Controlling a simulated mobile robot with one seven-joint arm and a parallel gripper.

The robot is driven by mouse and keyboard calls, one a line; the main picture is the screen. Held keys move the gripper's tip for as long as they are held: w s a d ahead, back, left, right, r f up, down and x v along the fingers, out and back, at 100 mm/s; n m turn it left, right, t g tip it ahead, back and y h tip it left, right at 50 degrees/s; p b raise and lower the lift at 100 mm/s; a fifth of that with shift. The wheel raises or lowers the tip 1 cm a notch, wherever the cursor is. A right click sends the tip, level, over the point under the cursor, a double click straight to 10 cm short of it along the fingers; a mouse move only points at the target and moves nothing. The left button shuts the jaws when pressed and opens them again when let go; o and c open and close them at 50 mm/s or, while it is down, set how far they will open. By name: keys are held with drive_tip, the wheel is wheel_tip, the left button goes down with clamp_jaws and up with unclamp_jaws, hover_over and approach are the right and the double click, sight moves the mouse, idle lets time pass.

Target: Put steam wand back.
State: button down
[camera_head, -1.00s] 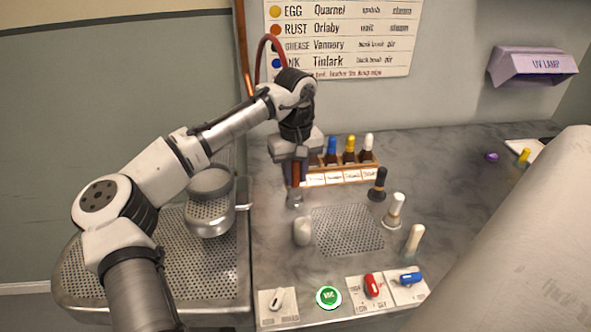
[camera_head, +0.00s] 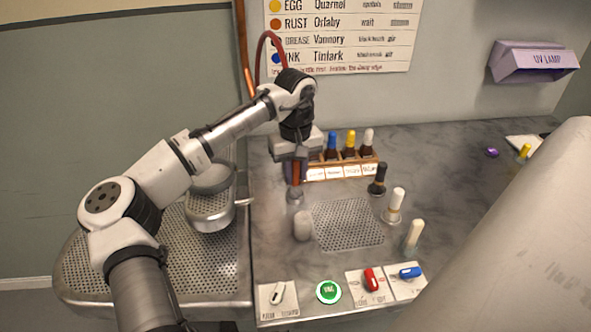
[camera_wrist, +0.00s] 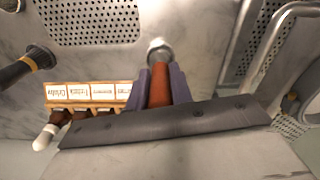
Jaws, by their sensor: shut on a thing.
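The steam wand has a red-brown handle and a grey metal tip; it (camera_head: 295,178) hangs tip-down from my gripper (camera_head: 296,163) above the back left of the marble counter. In the wrist view my gripper (camera_wrist: 160,88) is shut on the wand's handle (camera_wrist: 160,85), a finger on each side, with the metal tip (camera_wrist: 159,48) beyond them. I cannot tell whether the tip touches the counter. A red hose (camera_head: 261,55) loops up behind my wrist. The wand's upper end is hidden by my gripper. I cannot make out its holder.
A wooden rack (camera_head: 345,172) of capped bottles stands close right of the wand. Switches and a green button (camera_head: 328,292) line the front.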

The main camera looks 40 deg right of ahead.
drive_tip(key=shift+f+p, duration=0.25)
drive_tip(key=shift+p, duration=0.05)
idle(0.4)
drive_tip(key=c, duration=0.8)
unclamp_jaws()
drive_tip(key=shift+c, duration=0.2)
drive_tip(key=shift+r, duration=0.1)
drive_tip(key=shift+r+p, duration=3.65)
drive_tip(key=shift+r, duration=0.05)
